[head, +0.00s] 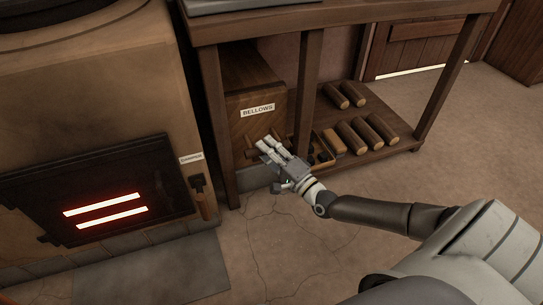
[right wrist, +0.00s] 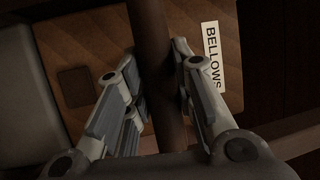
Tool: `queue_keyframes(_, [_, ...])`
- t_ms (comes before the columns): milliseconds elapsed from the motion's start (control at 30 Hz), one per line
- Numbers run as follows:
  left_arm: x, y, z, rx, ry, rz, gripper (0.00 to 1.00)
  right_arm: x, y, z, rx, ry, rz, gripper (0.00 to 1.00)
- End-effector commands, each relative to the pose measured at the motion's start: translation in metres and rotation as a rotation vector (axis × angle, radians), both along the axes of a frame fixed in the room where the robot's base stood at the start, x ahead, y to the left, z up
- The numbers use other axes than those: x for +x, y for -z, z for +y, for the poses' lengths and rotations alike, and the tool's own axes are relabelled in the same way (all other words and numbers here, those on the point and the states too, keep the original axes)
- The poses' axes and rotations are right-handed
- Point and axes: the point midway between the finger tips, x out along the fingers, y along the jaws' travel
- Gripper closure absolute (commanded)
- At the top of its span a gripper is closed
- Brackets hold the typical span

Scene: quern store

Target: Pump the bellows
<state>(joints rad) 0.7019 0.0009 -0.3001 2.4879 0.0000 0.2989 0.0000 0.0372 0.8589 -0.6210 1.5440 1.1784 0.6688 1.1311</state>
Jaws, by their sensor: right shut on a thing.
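The bellows (head: 252,85) is a brown wooden box with a "BELLOWS" label (head: 257,110), standing under the wooden bench. Its front panel also shows in the right wrist view (right wrist: 98,38), with a dark square patch and the label. A dark brown handle bar (right wrist: 149,35) crosses in front of the panel. My right gripper (head: 265,149) is at the lower front of the bellows. In the right wrist view its fingers lie on both sides of the bar, shut on it. The fingers partly hide the bar in the head view. My left gripper is out of view.
A stove with glowing slots (head: 104,211) and a small labelled handle (head: 201,196) stands at left. A bench post (head: 306,85) rises just right of the bellows. Several logs (head: 350,137) lie on the low shelf. The floor in front is clear.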

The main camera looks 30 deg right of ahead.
Motion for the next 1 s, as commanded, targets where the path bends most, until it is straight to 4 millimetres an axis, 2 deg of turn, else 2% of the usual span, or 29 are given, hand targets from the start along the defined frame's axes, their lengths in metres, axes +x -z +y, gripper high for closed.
queue_keyframes(133, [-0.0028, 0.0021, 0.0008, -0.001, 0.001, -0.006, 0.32, 0.0067, 0.0015, -0.0010, 0.000, -0.001, 0.003, 1.00])
queue_keyframes(433, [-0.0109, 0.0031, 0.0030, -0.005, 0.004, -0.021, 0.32, 0.0069, 0.0017, -0.0009, 0.000, -0.002, 0.004, 1.00])
queue_keyframes(467, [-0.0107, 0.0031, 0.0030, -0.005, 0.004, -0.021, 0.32, 0.0068, 0.0017, -0.0008, 0.000, -0.002, 0.004, 0.72])
queue_keyframes(600, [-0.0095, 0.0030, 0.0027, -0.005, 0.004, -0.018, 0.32, 0.0068, 0.0015, -0.0009, 0.000, -0.002, 0.004, 0.54])
queue_keyframes(1000, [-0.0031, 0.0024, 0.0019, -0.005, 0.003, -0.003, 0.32, 0.0034, 0.0019, -0.0020, 0.000, -0.001, 0.003, 0.54])
